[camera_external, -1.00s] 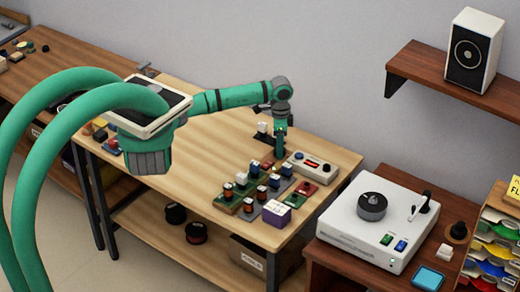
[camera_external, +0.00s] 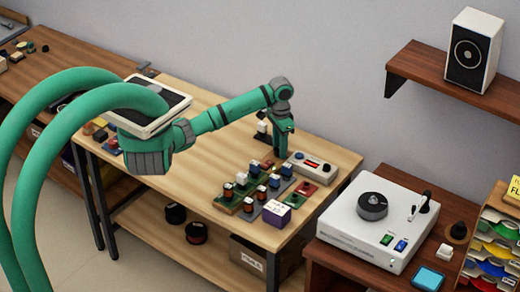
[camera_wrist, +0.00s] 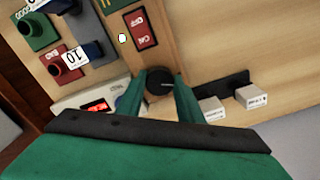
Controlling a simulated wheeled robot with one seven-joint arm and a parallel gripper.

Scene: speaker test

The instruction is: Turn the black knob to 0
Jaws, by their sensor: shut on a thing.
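The black knob (camera_wrist: 160,82) sits between the two green fingers of my gripper (camera_wrist: 163,97) in the wrist view. The fingers are shut on its sides. The knob's top carries a thin pale mark pointing to the right. I cannot read any scale or a 0 around it. In the external view my gripper (camera_external: 281,152) points down at the back of the light wooden table, and the knob is hidden there behind the fingers and other parts.
A white meter box with a red display (camera_external: 313,167) stands close to my gripper. Small boards with coils (camera_external: 247,190) crowd the table in front. A red ON/OFF switch (camera_wrist: 141,31) is near the knob. White blocks (camera_wrist: 251,97) lie to the right in the wrist view.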

